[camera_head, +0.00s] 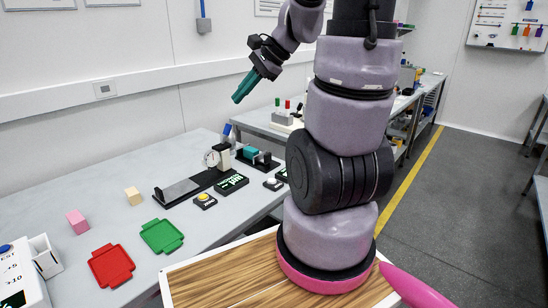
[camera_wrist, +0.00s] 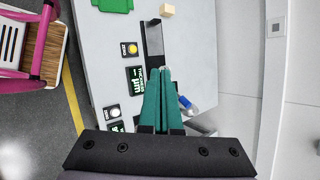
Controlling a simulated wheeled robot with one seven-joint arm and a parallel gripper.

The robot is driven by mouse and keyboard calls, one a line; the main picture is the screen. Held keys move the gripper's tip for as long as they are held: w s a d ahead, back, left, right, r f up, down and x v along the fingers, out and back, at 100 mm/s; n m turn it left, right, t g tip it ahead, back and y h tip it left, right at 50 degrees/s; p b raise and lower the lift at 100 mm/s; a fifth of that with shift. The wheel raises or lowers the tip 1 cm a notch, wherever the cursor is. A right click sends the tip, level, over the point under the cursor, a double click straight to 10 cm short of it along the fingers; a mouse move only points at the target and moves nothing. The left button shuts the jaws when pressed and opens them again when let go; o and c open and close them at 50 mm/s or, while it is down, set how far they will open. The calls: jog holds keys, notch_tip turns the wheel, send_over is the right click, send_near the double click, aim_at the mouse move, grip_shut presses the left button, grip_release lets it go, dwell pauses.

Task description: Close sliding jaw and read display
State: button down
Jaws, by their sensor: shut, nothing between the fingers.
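My gripper (camera_head: 238,99) is raised above the bench, its teal fingers together and empty. It also shows in the wrist view (camera_wrist: 163,72), pointing down over the bench. Below it in the head view, a black fixture with a teal block (camera_head: 250,153) stands on the bench; the block is probably the sliding jaw. The gap at the jaw is too small to tell, and the fingers hide this area in the wrist view. A dark display with pale text (camera_head: 231,183) sits in front, also in the wrist view (camera_wrist: 136,80). Another display (camera_head: 282,174) is partly hidden by my arm.
A black base with a grey plate (camera_head: 180,190) and a round dial gauge (camera_head: 217,157) stand nearby. A yellow button (camera_head: 204,200) and white button (camera_head: 272,183) sit in front. Green (camera_head: 162,236) and red (camera_head: 111,266) trays and small blocks lie left. The air around my gripper is clear.

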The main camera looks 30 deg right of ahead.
jog(key=w+d+f+m+t, duration=0.1)
jog(key=w+d+f+m, duration=0.3)
jog(key=d+f+m, duration=0.15)
jog(key=m+t+h, duration=0.2)
jog(key=m+h, duration=0.1)
jog(key=m, duration=0.9)
send_near(269, 160)
jog(key=s+d+r, duration=0.2)
jog(key=s, duration=0.5)
jog(key=shift+n, duration=0.25)
jog(key=x, duration=0.9)
jog(key=shift+w+r, duration=0.2)
jog(key=shift+w, duration=0.15)
jog(key=w, duration=0.1)
jog(key=w+a, duration=0.1)
jog(key=w, duration=0.1)
jog(key=shift+w+a, duration=0.1)
jog(key=shift+w, duration=0.05)
jog(key=shift+w+a, duration=0.15)
jog(key=shift+w, duration=0.25)
